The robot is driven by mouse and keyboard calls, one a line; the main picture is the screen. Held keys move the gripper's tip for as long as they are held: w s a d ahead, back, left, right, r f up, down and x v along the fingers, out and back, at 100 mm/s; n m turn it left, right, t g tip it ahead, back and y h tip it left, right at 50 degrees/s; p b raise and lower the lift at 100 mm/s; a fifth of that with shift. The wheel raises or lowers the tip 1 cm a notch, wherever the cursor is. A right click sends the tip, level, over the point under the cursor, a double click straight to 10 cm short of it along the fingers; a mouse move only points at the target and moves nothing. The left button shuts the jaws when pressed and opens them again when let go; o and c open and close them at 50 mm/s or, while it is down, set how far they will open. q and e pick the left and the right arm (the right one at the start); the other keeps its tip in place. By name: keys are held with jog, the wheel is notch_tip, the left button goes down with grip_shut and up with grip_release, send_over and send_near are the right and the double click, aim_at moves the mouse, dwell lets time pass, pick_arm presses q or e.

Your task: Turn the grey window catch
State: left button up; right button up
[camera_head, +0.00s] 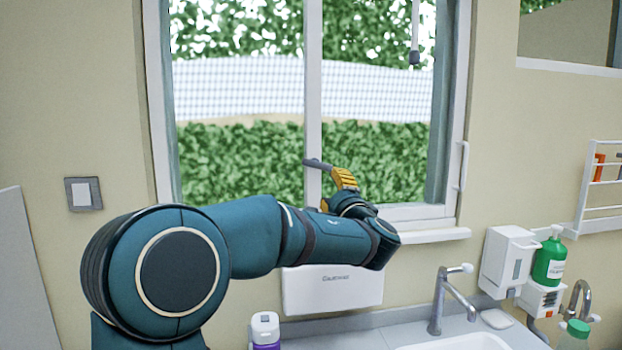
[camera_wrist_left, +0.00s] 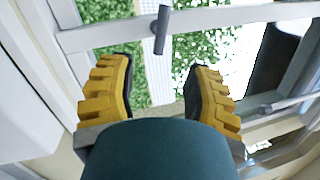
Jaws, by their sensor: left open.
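The grey window catch (camera_head: 317,164) is a short dark grey lever on the white middle bar of the window. In the left wrist view the catch (camera_wrist_left: 161,30) shows beyond the fingertips, lined up with the gap between them. My left gripper (camera_head: 343,180) is raised in front of the window, close to the catch, with yellow fingers. In the left wrist view the gripper (camera_wrist_left: 160,68) is open, with nothing between its fingers. Part of the middle bar below the catch is hidden behind my gripper and arm. My right gripper is not in view.
The white window frame (camera_head: 458,110) has a slim white handle (camera_head: 463,166) on its right side. Below are a white dispenser box (camera_head: 332,291), a tap (camera_head: 440,300) and a sink counter. A soap dispenser (camera_head: 508,262) and green bottle (camera_head: 549,262) are at right.

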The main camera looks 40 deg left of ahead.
aim_at(317, 166)
pick_arm(q)
jog(key=p+x, duration=0.2)
jog(key=x, duration=1.1)
jog(key=shift+w+a+r+p, duration=0.1)
jog(key=shift+a+r+p, duration=0.1)
jog(key=shift+a+p, duration=0.15)
grip_shut()
